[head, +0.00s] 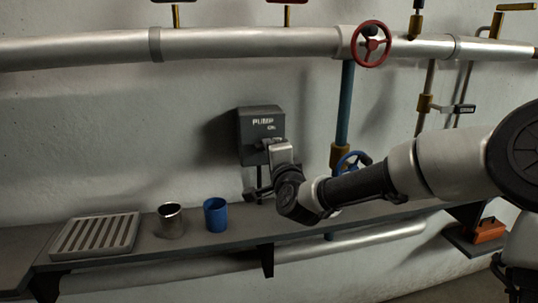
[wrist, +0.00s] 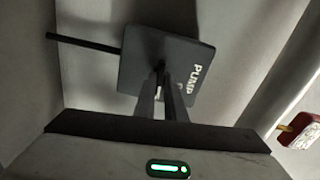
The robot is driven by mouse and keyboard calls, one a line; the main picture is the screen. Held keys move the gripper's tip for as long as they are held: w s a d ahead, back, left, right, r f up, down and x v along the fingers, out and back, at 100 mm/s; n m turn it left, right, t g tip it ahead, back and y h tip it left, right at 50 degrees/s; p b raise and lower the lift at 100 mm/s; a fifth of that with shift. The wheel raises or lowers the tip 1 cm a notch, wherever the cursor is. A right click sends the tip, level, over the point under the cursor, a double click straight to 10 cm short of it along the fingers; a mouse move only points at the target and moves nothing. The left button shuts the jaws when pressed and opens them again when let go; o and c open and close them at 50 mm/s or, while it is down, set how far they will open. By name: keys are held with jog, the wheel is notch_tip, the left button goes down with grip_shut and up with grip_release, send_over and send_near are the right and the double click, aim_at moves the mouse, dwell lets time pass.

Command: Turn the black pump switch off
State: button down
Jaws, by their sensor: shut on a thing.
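The grey pump box (head: 260,122) with white "PUMP" lettering is fixed to the wall above the shelf. It also shows tilted in the wrist view (wrist: 140,62). My gripper (head: 272,147) is at the lower front of the box and covers part of it. In the wrist view my gripper's two fingers (wrist: 163,84) are close together and reach to the face of the box. They are shut on the small black switch (wrist: 159,66), which is mostly hidden between the fingertips. A smaller label below "PUMP" is too small to read surely.
A shelf (head: 215,243) runs below with a slatted tray (head: 95,235), a metal cup (head: 171,220) and a blue cup (head: 216,214). A red valve wheel (head: 371,44) is on the upper pipe; a blue wheel (head: 352,163) is partly behind my arm. An orange block (head: 487,231) sits right.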

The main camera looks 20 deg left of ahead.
jog(key=shift+m, duration=0.5)
jog(key=c, duration=1.8)
grip_release()
jog(key=shift+s, duration=0.1)
jog(key=shift+p+v, duration=1.75)
jog(key=shift+v, duration=6.9)
